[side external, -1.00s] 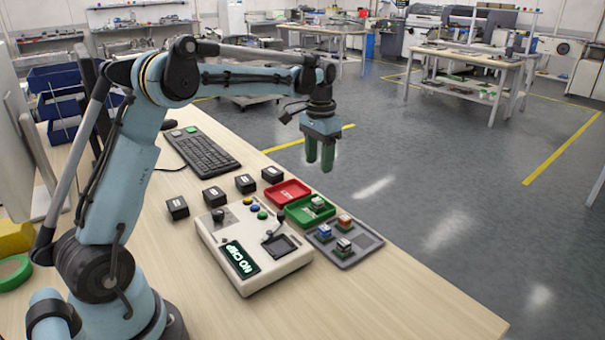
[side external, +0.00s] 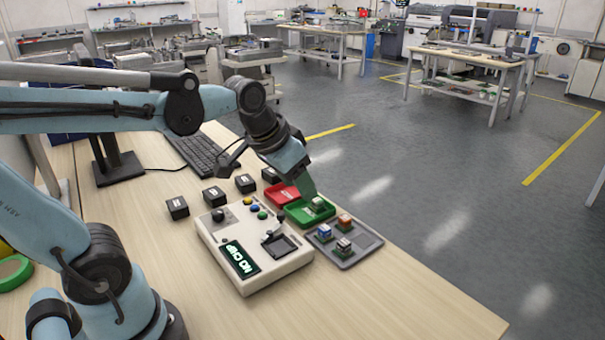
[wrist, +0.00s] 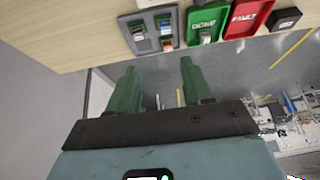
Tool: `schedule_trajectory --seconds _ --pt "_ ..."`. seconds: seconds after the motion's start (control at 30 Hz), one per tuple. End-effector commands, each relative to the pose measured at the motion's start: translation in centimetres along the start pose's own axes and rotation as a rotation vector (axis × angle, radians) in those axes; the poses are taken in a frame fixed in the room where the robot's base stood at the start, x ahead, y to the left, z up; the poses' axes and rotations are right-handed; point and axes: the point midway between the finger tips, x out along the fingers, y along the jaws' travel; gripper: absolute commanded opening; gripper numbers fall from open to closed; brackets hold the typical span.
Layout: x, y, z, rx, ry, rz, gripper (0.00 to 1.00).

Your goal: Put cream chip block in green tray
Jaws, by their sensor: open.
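The green tray (side external: 296,217) lies between the red tray and the grey tray. A small pale block (side external: 317,204) on a green base sits in it; it also shows in the wrist view (wrist: 205,37). A whitish block (side external: 344,245) stands in the grey tray (side external: 364,254). I cannot tell for sure which pale block is the cream one. My gripper (side external: 309,191) is tilted above the green tray, close to its block in the side view. In the wrist view my gripper (wrist: 157,68) has its green fingers apart, with nothing between them.
The grey tray also holds an orange-topped block (side external: 344,221) and a blue block (side external: 324,231). A control box (side external: 250,250) with a lever and a "NO CHIP" display stands beside the trays. The red tray (side external: 281,194), several black cubes and a keyboard (side external: 202,155) lie behind. The front tabletop is clear.

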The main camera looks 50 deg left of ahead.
Motion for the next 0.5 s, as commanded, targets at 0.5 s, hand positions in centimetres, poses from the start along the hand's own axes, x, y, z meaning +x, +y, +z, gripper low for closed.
schedule_trajectory --seconds 0.5 --pt "0.8 2.1 5.3 -0.009 0.141 0.028 0.50"
